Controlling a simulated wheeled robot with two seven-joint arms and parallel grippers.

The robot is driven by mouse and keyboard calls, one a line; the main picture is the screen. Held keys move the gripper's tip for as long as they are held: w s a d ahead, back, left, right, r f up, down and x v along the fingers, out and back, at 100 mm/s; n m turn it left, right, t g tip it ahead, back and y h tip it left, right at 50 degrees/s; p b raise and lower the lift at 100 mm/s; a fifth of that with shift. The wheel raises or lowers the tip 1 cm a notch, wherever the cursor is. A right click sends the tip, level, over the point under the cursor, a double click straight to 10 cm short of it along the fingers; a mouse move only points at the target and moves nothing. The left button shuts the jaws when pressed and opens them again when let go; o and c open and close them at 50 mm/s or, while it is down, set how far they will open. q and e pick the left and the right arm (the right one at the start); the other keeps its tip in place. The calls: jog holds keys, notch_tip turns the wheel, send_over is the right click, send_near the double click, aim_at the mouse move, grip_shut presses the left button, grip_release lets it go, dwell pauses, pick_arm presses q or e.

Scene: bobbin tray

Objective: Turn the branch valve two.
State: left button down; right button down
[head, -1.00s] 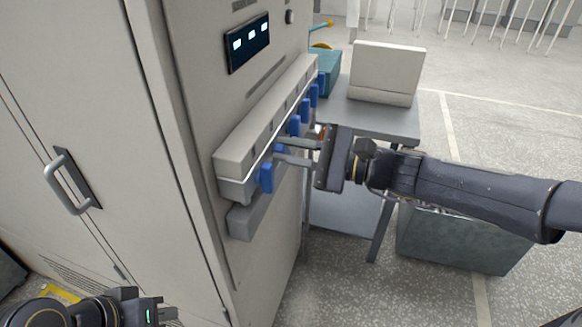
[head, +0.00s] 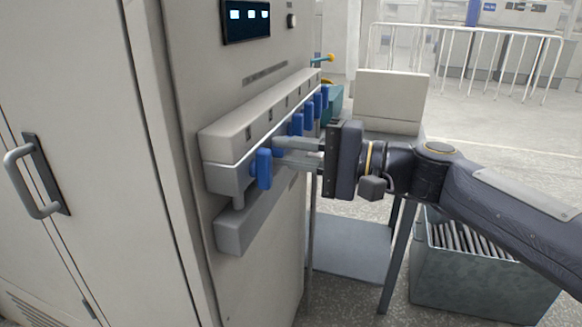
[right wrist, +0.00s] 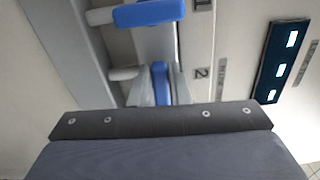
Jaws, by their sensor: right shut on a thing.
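A grey valve manifold (head: 225,135) on the pale cabinet carries a row of blue lever handles. My right gripper (head: 277,151) is shut on the blue handle of valve two (right wrist: 160,82), which shows between the fingers beside the printed "2" in the right wrist view. In the head view the fingers mostly hide that handle. The blue handle of valve one (head: 263,168) hangs upright just nearer than my fingers; it also shows in the right wrist view (right wrist: 150,12). Valve two's handle lies roughly crosswise to valve one's. My left gripper is out of view.
More blue handles (head: 297,124) stand close beyond my fingers. A lit display (head: 246,18) sits above the manifold. A grey bin (head: 480,280) and a table with a pale box (head: 392,100) are at the right. The cabinet door handle (head: 32,182) is at the left.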

jog(key=shift+f+n+b, duration=0.15)
jog(key=shift+n+b, duration=0.2)
jog(key=shift+n, duration=0.05)
jog(key=c, duration=1.4)
grip_release()
jog(key=shift+o, duration=0.2)
jog(key=v, duration=0.7)
jog(key=shift+s+d, duration=0.15)
jog(key=shift+d, duration=0.2)
